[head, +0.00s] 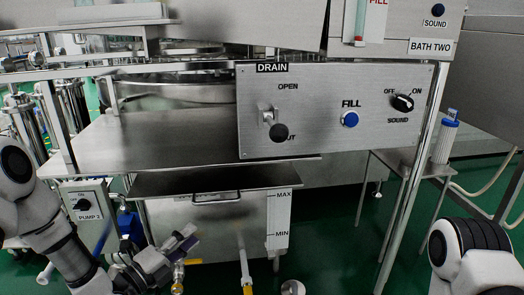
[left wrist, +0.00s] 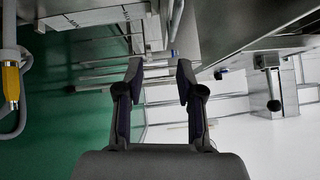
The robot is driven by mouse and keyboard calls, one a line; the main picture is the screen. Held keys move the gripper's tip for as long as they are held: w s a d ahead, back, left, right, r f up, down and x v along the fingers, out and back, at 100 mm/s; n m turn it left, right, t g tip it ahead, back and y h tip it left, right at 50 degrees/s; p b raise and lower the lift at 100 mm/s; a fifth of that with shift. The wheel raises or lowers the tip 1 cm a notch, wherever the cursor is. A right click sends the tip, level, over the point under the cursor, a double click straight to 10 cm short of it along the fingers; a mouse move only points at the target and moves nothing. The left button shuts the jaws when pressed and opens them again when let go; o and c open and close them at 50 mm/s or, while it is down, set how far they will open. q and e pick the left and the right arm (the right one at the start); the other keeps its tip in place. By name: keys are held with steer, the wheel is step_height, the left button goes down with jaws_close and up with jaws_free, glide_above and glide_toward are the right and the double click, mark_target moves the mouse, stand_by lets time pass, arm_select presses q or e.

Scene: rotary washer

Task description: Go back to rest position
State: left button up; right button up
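My left gripper (head: 186,241) is low in the head view, in front of the lidded tank (head: 217,228) under the bath. In the left wrist view its two fingers (left wrist: 158,72) stand apart with nothing between them, so it is open and empty. My left arm comes in from the lower left. Part of my right arm (head: 470,250) shows at the lower right of the head view, but its gripper is out of frame.
The bath's control panel (head: 335,110) carries a drain lever (head: 275,126), a blue fill button (head: 350,119) and a sound knob (head: 402,103). A pump box (head: 87,214) stands at left. A yellow-handled valve (head: 180,272) is near my left gripper. Green floor (head: 340,235) is open at right.

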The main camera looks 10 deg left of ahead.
arm_select(q)
steer(key=s+d+f+n+g+y+p, duration=0.25)
steer(key=s+f+n+g, duration=0.2)
steer(key=s+f, duration=0.45)
steer(key=s+d+f+n+g+y+p, duration=0.25)
steer(key=s+f+n+g, duration=0.35)
steer(key=f, duration=0.5)
steer(key=s+a+f+n+g+y, duration=0.2)
steer(key=s+a+n+g, duration=0.1)
steer(key=s+n, duration=0.45)
steer(key=s+a+f+n+g+y, duration=0.25)
steer(key=s+n, duration=0.35)
steer(key=s, duration=0.3)
step_height(320, 180, up, 38)
steer(key=n+p, duration=0.1)
steer(key=p, duration=3.7)
steer(key=shift+w+a+n, duration=0.15)
steer(key=shift+a+n, duration=0.05)
steer(key=shift+n, duration=0.2)
steer(key=shift+r+p, duration=0.15)
steer(key=shift+p, duration=0.15)
